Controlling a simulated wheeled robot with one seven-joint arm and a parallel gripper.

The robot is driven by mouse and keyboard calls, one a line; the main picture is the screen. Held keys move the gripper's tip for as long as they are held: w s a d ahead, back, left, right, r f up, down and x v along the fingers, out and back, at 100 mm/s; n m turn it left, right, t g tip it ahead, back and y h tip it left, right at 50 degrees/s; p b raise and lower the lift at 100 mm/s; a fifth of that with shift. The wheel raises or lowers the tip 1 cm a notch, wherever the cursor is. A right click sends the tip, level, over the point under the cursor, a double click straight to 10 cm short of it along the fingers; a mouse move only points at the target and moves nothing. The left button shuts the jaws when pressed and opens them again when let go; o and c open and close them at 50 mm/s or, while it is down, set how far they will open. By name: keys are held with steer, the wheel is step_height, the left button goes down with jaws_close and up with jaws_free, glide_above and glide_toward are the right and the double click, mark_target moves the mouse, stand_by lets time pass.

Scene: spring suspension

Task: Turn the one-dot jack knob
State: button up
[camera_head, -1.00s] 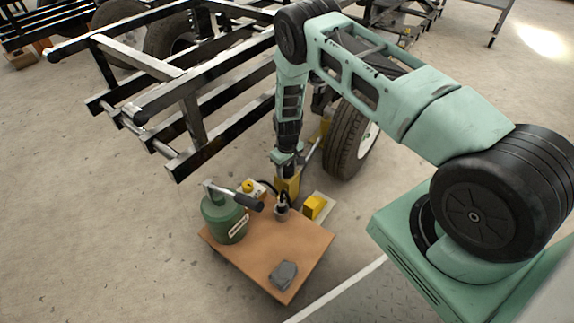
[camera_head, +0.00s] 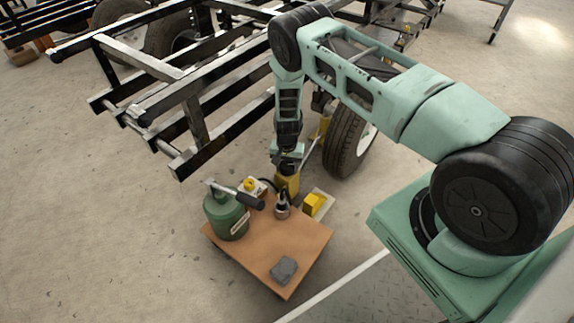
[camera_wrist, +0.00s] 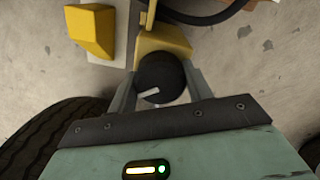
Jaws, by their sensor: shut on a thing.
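A black round knob (camera_wrist: 162,80) with a white pointer line sits on a yellow jack body (camera_wrist: 160,42) in the wrist view. The pointer line slants, low on the left side of the knob's face. No dot mark can be made out. My gripper (camera_wrist: 161,88) has one finger on each side of the knob and is shut on it. In the head view my gripper (camera_head: 287,160) points down just above the yellow jack (camera_head: 287,185), beside the trailer frame. The knob is hidden there behind my gripper.
A second yellow block (camera_head: 313,204) stands on a pale plate to the right. A brown board (camera_head: 305,245) holds a green can (camera_head: 226,215), a dark-handled tool and a grey block (camera_head: 284,270). A tyre (camera_head: 350,142) and the black frame (camera_head: 190,110) are close by.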

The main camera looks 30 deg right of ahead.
mark_target(287, 164)
steer(key=m, duration=0.4)
steer(key=shift+m, duration=2.1)
steer(key=o, duration=1)
step_height(287, 164, up, 17)
steer(key=p, duration=0.6)
steer(key=shift+r, duration=0.2)
